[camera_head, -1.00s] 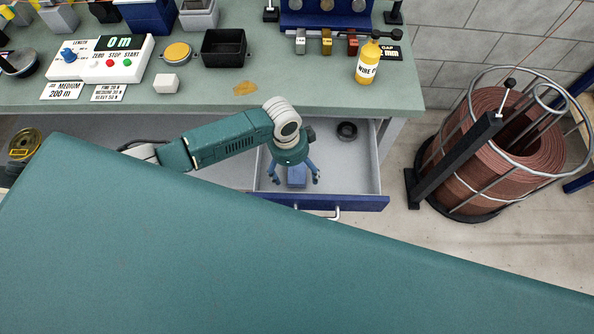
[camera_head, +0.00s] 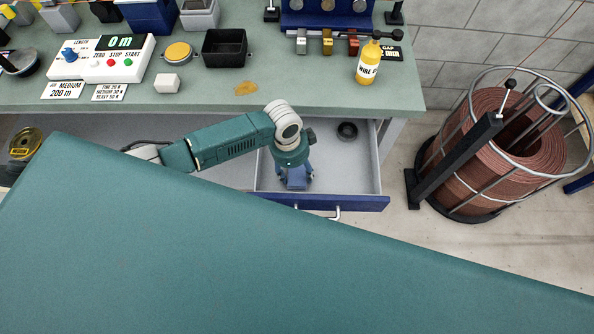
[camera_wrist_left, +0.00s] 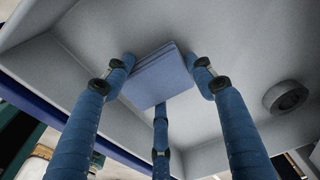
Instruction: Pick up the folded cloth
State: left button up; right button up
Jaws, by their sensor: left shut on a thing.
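The folded cloth (camera_wrist_left: 160,82) is a blue folded block inside the open drawer, and it also shows in the head view (camera_head: 297,183). My left gripper (camera_head: 296,181) reaches down into the drawer (camera_head: 360,175) and is shut on the cloth. In the left wrist view its blue fingers (camera_wrist_left: 160,85) stand around the cloth, on both sides and at its near edge. The arm hides part of the cloth in the head view. My right gripper is not in view.
A dark ring (camera_head: 347,131) lies in the drawer's back right; it also shows in the left wrist view (camera_wrist_left: 286,95). The bench top (camera_head: 320,93) overhangs behind. A yellow bottle (camera_head: 368,63) stands on it. A caged copper coil (camera_head: 503,140) stands on the floor at right.

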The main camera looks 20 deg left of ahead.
aim_at(297, 172)
pick_arm(q)
notch_tip(297, 172, up, 20)
jog(key=b, duration=0.2)
